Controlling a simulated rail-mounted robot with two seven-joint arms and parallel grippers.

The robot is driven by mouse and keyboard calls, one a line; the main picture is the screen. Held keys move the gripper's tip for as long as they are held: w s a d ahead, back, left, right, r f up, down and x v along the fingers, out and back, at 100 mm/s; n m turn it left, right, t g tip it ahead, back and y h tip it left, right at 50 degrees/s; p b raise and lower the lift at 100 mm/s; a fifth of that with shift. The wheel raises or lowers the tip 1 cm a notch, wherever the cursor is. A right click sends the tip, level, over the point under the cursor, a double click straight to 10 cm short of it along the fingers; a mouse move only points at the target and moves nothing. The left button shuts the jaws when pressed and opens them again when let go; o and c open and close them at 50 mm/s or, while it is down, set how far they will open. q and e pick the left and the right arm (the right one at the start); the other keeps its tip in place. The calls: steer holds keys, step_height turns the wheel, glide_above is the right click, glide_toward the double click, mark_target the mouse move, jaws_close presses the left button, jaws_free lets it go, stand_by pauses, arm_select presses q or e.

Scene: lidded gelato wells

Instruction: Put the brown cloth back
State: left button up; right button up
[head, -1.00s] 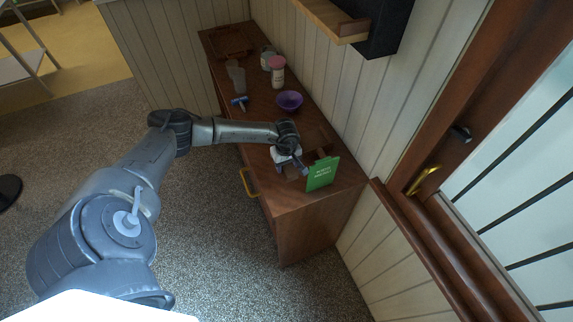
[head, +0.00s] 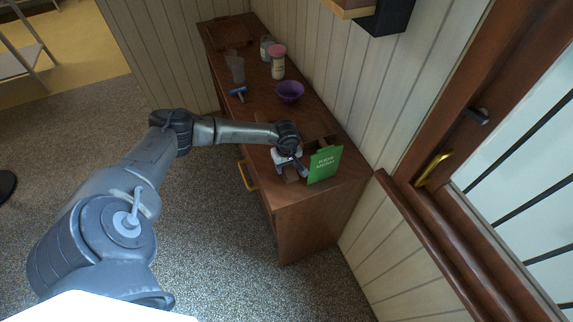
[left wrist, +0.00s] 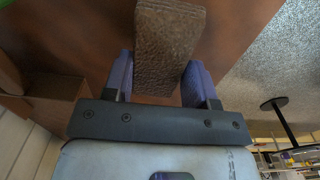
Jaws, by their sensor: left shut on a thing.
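The brown cloth (left wrist: 166,45) shows in the left wrist view as a folded, textured strip between the two purple-blue fingers. My left gripper (left wrist: 160,78) is shut on it. In the head view my left gripper (head: 291,170) is low over the near end of the wooden counter, just left of the green sign. The cloth is hard to make out there, mostly hidden by the gripper. Whether the cloth touches the counter, I cannot tell. My right gripper is not in view.
The green menu sign (head: 325,164) stands close right of the gripper. Along the wooden counter (head: 262,115) are a purple bowl (head: 290,91), a blue-handled tool (head: 238,92), a pink-lidded jar (head: 277,63) and clear cups (head: 236,70). A yellow handle (head: 248,175) sits on the counter's front.

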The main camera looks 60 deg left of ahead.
arm_select(q)
steer(key=shift+f, duration=0.65)
steer(key=shift+f+b, duration=0.4)
steer(key=shift+b, duration=0.3)
steer(key=o, duration=0.8)
steer(key=shift+o, duration=0.2)
steer(key=o, duration=0.5)
